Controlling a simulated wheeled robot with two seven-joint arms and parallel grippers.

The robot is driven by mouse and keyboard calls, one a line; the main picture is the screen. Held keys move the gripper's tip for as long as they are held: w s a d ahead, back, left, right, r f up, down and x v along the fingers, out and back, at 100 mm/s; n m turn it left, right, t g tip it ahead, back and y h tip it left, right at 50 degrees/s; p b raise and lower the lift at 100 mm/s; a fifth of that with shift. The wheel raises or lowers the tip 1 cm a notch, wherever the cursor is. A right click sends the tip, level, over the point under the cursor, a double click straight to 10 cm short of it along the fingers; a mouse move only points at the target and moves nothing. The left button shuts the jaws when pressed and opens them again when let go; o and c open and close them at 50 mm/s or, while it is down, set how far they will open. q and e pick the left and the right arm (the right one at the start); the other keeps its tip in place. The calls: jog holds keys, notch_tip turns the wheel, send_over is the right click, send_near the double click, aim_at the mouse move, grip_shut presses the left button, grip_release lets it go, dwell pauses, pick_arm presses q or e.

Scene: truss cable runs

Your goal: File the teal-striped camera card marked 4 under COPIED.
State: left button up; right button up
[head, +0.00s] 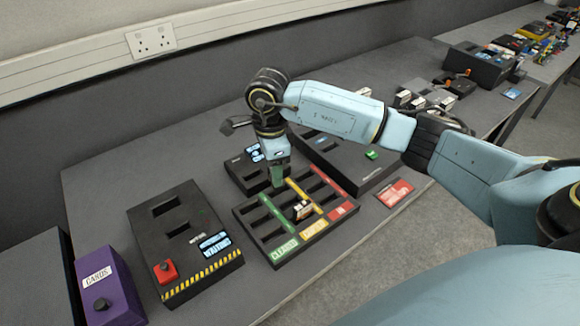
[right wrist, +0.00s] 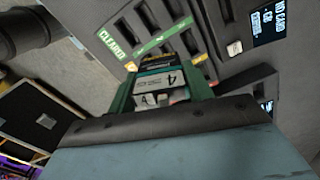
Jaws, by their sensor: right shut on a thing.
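My right gripper (head: 278,180) points down over the back left of the black sorting tray (head: 250,232). Its green fingers (right wrist: 165,92) are shut on the teal-striped card marked 4 (right wrist: 160,80), which shows in the right wrist view; in the head view the fingers hide it. The tray has a green CLEARED strip (head: 285,250), a yellow strip (head: 314,228) with lettering too small to read surely, and a red strip (head: 342,210). A pale card (head: 302,210) stands in a slot near the yellow strip's front. My left gripper is not in view.
A black box (head: 180,240) with a red button and a WAITING display stands left of the tray. A purple CARDS box (head: 107,290) is at the far left. A dark reader (head: 242,170) and a larger case (head: 345,165) stand behind. A red card (head: 394,193) lies at right.

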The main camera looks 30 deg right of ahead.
pick_arm(q)
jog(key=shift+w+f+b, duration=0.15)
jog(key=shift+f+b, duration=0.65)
jog(key=shift+b, duration=0.05)
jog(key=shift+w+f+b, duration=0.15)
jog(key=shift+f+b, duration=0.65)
jog(key=shift+b, duration=0.05)
pick_arm(e)
jog(key=shift+w+d+f+m, duration=0.1)
jog(key=shift+d+f+m, duration=0.7)
jog(key=shift+f+m, duration=1.3)
jog(key=shift+w+d+f+m, duration=0.1)
jog(key=shift+d+f+m, duration=0.7)
jog(key=shift+f+m, duration=1.3)
jog(key=shift+d+f+m, duration=0.8)
jog(key=shift+f+m, duration=0.4)
jog(key=shift+m, duration=1.8)
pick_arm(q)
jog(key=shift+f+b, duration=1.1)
pick_arm(e)
jog(key=shift+f, duration=1.7)
jog(key=o, duration=1.4)
